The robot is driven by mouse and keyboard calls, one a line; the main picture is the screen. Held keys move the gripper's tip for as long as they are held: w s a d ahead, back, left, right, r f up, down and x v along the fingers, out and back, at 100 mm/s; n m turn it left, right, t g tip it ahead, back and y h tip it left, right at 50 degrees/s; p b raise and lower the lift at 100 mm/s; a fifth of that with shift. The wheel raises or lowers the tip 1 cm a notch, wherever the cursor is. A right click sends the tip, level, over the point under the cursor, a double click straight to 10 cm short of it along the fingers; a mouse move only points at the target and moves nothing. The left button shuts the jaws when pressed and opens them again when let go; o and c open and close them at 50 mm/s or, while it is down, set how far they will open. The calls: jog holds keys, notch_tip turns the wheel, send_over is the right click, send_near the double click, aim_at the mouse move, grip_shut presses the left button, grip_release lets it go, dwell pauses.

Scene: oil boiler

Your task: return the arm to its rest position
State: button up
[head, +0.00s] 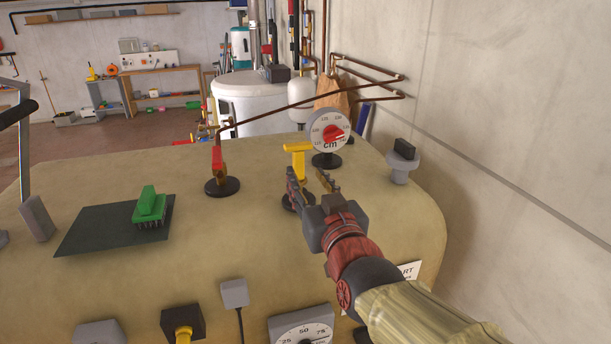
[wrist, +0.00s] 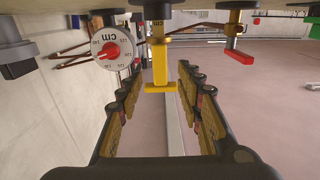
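My gripper (head: 314,190) is open, its two fingers spread apart above the top of the tan boiler (head: 270,240). A yellow T-shaped valve handle (head: 298,148) stands just beyond the fingertips in the head view. In the wrist view, the yellow handle (wrist: 160,65) shows between and beyond the open fingers, with nothing seen gripped. The fingers look apart from the handle. The handle's black round base is partly hidden behind my gripper in the head view. My arm reaches in from the lower right of the head view.
A round cm gauge (head: 329,131) stands right of the yellow handle, and a red-handled valve (head: 217,160) stands to its left. A grey knob (head: 402,160) sits near the right wall. A green brush (head: 150,205) lies on a dark mat (head: 90,232). Copper pipes run behind.

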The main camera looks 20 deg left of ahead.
jog(key=s+d+f+m+g+h, duration=0.1)
jog(key=s+d+f+h, duration=0.1)
jog(key=d+f, duration=0.35)
jog(key=s+d+f+m+g+h, duration=0.1)
jog(key=s+d+f+g+h, duration=0.1)
jog(key=d, duration=0.6)
jog(key=s+d+f+m+g+h, duration=0.1)
jog(key=s+d+f+h, duration=0.2)
jog(key=d, duration=0.4)
jog(key=s+d+f+m+g+h, duration=0.1)
jog(key=s+d+f+m+g, duration=0.15)
jog(key=s+d+f, duration=0.4)
jog(key=s+d+f+m+g+h, duration=0.1)
jog(key=s+d+f+g+h, duration=0.2)
jog(key=s+d, duration=0.55)
notch_tip(320, 180, down, 9)
jog(key=s+a+y+b, duration=0.1)
jog(key=b, duration=0.6)
jog(key=shift+a+r+b, duration=0.15)
jog(key=shift+a+b, duration=0.15)
jog(key=shift+a, duration=0.1)
jog(key=shift+r, duration=0.1)
jog(key=shift+c, duration=0.2)
